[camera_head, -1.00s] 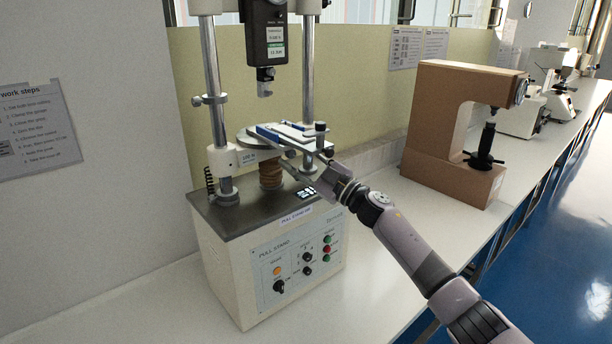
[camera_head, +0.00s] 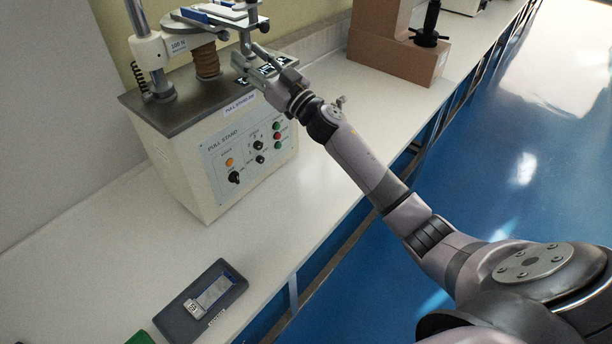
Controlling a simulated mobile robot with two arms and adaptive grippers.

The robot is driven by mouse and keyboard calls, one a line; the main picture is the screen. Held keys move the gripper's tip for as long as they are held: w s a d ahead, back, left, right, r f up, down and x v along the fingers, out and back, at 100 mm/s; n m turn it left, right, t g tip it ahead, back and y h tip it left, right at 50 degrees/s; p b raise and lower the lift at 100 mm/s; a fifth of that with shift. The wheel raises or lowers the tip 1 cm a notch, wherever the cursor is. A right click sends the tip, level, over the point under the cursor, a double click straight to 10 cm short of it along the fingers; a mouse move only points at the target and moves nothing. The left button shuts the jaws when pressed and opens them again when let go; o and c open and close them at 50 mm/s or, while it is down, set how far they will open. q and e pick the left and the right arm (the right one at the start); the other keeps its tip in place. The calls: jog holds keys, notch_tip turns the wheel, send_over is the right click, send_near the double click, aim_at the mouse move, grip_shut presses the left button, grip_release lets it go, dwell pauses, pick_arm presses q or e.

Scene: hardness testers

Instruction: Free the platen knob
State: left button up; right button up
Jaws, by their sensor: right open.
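A small dark knob (camera_head: 264,24) stands upright by the platen's right side. My left gripper is out of view.
The pull stand's panel (camera_head: 240,160) has several buttons and dials. A dark case (camera_head: 180,318) with a grey block lies at the bench's near edge. A brown tester (camera_head: 365,45) stands to the right. The white bench (camera_head: 110,245) is clear between stand and case.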

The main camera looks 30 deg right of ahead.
jog(key=f+b+v, duration=0.1)
jog(key=b+v, duration=0.2)
jog(key=v, duration=0.9)
jog(key=s+f+m+g+h, duration=0.2)
jog(key=s+f+m+h, duration=0.1)
jog(key=f, duration=0.5)
jog(key=s+f+m+g+h, duration=0.2)
jog(key=f+h, duration=0.4)
jog(key=f, duration=0.3)
jog(key=shift+s+a+m+g+h, duration=0.35)
jog(key=shift+s+g, duration=0.35)
jog(key=shift+s, duration=0.25)
jog(key=shift+c, duration=0.5)
